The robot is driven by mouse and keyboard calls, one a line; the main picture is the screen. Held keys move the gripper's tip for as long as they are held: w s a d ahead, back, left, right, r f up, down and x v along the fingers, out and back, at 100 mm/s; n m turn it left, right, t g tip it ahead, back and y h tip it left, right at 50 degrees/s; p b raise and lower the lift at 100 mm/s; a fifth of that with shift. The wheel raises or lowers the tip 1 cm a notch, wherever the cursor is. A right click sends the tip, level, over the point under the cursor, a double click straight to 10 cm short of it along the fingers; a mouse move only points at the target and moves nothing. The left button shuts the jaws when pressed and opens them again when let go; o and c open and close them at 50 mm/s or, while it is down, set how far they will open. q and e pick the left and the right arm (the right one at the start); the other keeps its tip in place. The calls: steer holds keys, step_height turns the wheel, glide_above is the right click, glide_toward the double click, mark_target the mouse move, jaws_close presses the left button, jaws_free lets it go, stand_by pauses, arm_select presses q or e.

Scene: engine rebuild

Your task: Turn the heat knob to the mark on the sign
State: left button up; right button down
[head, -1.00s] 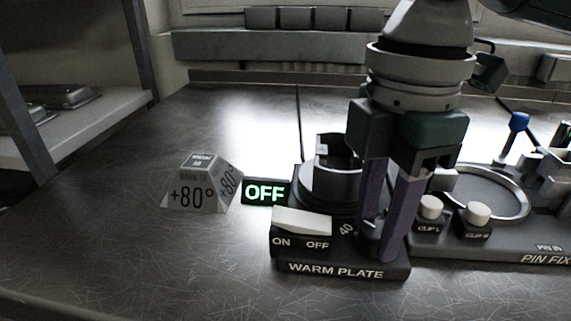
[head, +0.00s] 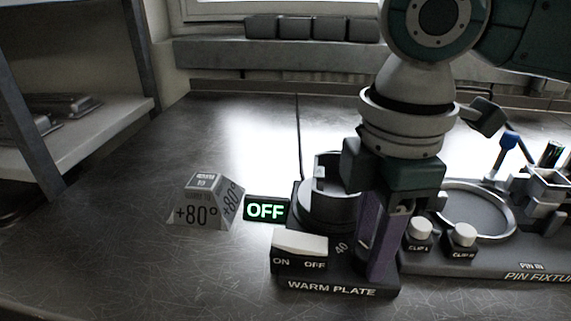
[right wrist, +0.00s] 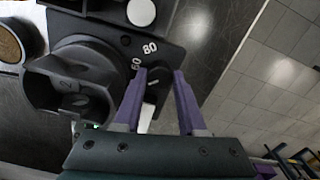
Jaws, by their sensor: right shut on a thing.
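The warm plate (head: 335,288) stands on the bench with a dark round holder (head: 322,205) on top and a dial scale; the 40 shows in the head view. The sign (head: 196,216) to its left reads +80°. My right gripper (head: 375,268) points down at the plate's front right corner, shut on the black heat knob (right wrist: 153,88). In the right wrist view the knob sits between the purple fingers, near the 60 and 80 marks; which mark its pale line meets I cannot tell. The fingers hide the knob in the head view. My left gripper is out of view.
A display (head: 266,209) beside the plate reads OFF. A white ON/OFF rocker switch (head: 299,243) is at the plate's front left. The pin fixture (head: 480,268) with two white clip knobs stands close on the right.

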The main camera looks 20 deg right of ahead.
steer(key=m+p, duration=0.3)
steer(key=p, duration=0.1)
steer(key=m+p, duration=0.3)
steer(key=p, duration=0.1)
steer(key=m+p, duration=0.3)
steer(key=p, duration=0.1)
steer(key=shift+a+r, duration=0.1)
steer(key=shift+r, duration=0.2)
steer(key=m+p, duration=0.4)
steer(key=shift+f+m, duration=0.1)
steer(key=shift+m, duration=0.2)
steer(key=shift+f+m+p, duration=0.15)
steer(key=shift+m+p, duration=0.95)
steer(key=shift+m, duration=1.1)
steer(key=shift+c, duration=2.4)
jaws_free()
